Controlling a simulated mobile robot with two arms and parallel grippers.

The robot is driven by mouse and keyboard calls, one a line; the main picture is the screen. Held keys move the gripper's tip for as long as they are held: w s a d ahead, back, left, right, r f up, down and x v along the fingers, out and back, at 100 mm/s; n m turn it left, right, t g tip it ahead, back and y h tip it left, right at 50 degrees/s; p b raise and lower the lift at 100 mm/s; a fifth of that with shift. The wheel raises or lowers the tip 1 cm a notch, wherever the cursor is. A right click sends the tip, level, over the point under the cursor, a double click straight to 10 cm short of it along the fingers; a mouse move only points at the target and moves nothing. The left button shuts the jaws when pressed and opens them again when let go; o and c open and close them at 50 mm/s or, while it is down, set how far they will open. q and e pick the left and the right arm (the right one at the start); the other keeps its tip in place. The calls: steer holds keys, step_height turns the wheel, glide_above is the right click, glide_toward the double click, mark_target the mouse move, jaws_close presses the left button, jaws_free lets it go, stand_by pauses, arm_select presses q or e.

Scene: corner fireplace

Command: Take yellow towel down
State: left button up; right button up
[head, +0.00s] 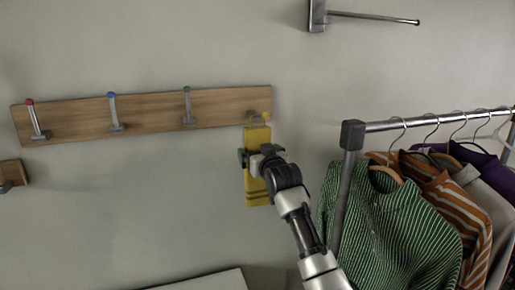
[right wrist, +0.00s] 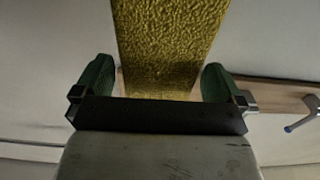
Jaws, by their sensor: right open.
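The yellow towel (head: 257,135) hangs from the rightmost hook (head: 265,118) of a wooden hook rack (head: 150,113) on the wall. It has darker stripes near its lower end. My right gripper (head: 256,156) is in front of the towel at about mid-height and hides part of it. In the right wrist view, the green fingers of the right gripper (right wrist: 156,84) are apart, one on each side of the towel (right wrist: 170,45). Gaps show between the fingers and the towel edges. My left gripper is not in view.
A clothes rail (head: 380,125) with several garments, a green striped shirt (head: 385,225) nearest, stands close to the right of my arm. A metal bar (head: 375,18) juts from the wall above. Other hooks on the rack are empty. A pale surface (head: 205,282) shows below.

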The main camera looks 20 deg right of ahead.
steer(key=shift+w, duration=0.9)
